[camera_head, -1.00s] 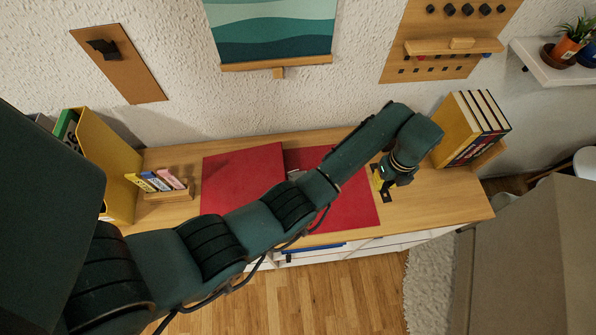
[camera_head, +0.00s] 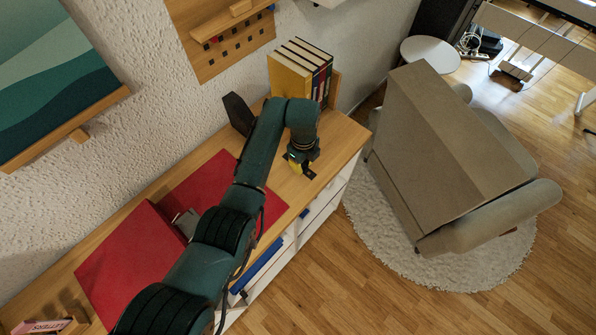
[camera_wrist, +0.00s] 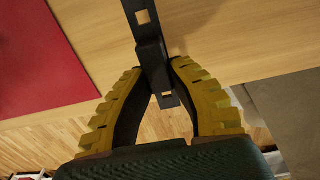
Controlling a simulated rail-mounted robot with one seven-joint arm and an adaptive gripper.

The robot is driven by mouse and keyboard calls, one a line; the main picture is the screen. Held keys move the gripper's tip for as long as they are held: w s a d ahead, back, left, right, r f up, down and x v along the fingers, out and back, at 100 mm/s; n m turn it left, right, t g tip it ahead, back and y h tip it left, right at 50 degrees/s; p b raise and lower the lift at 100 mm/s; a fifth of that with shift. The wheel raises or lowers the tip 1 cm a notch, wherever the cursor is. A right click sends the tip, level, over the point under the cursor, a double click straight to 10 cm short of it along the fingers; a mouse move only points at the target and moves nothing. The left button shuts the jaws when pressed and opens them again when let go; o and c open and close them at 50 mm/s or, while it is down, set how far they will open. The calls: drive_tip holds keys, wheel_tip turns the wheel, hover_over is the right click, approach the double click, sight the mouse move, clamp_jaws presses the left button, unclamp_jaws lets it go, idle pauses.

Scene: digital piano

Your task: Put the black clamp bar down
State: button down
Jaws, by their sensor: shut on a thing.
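The black clamp bar (camera_wrist: 150,45) is a dark flat strip with square holes and a step in it. My gripper (camera_wrist: 157,66) is shut on it, with the yellow ribbed fingers on either side. In the wrist view the bar's far end lies over the wooden top, and its near end shows past the front edge against the floor. In the head view my gripper (camera_head: 297,165) is low over the right end of the top, with the dark bar (camera_head: 309,174) beside it. I cannot tell whether the bar touches the wood.
Upright books (camera_head: 295,72) and a dark upright piece (camera_head: 237,112) stand behind. The top is bare around my gripper. An armchair (camera_head: 490,215) stands on the floor to the right.

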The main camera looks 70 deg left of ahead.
sight(302, 175)
drive_tip(key=shift+f+b, duration=0.55)
drive_tip(key=shift+f, duration=1.75)
drive_tip(key=c, duration=1)
unclamp_jaws()
drive_tip(key=shift+c, duration=0.2)
wheel_tip(302, 175, up, 12)
drive_tip(key=shift+r+p, duration=0.2)
drive_tip(key=shift+p, duration=1.05)
